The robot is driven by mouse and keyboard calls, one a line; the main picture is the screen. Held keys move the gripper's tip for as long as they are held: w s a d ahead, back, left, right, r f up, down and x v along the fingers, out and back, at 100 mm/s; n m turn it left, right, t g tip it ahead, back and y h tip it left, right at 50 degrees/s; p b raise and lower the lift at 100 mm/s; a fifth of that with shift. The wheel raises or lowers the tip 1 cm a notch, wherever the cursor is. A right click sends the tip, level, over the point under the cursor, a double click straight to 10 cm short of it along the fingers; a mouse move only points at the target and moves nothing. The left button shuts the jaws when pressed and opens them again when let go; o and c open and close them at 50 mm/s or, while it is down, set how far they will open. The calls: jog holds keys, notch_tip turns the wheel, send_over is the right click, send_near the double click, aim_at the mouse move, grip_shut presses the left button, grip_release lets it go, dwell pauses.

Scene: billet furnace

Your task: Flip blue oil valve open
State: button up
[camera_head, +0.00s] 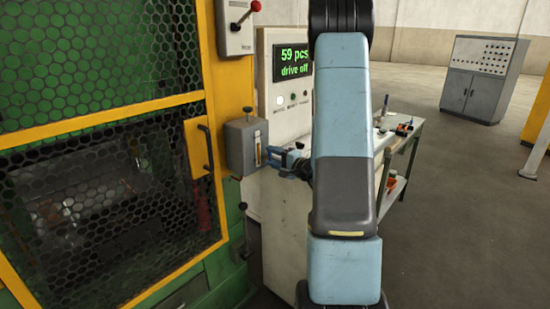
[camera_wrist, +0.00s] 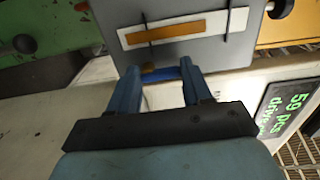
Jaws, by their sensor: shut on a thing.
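A grey oil box (camera_head: 238,146) with an upright amber sight gauge (camera_head: 257,151) is fixed at the edge of the yellow machine frame. In the wrist view the box (camera_wrist: 190,52) fills the top, with its gauge (camera_wrist: 165,31) lying across the picture. The blue valve handle (camera_wrist: 160,74) shows at the box's near edge, between my fingers. My gripper (camera_head: 280,160) is at the box's right side, partly hidden by my arm in the head view. In the wrist view my gripper (camera_wrist: 160,67) is shut on the blue handle. The valve's pivot is hidden.
A yellow-framed mesh guard door (camera_head: 110,115) is on the left, its handle (camera_head: 206,146) near the oil box. Above is a box with a red-knobbed lever (camera_head: 238,25). A display (camera_head: 294,60) reads "59 pcs drive off".

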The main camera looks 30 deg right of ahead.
jog(key=shift+s+a+f, duration=0.1)
jog(key=shift+s+f, duration=0.05)
jog(key=shift+f, duration=0.1)
jog(key=o, duration=1.1)
jog(key=shift+r, duration=0.1)
jog(key=shift+c, duration=0.2)
jog(key=v, duration=1.3)
jog(key=shift+s, duration=0.3)
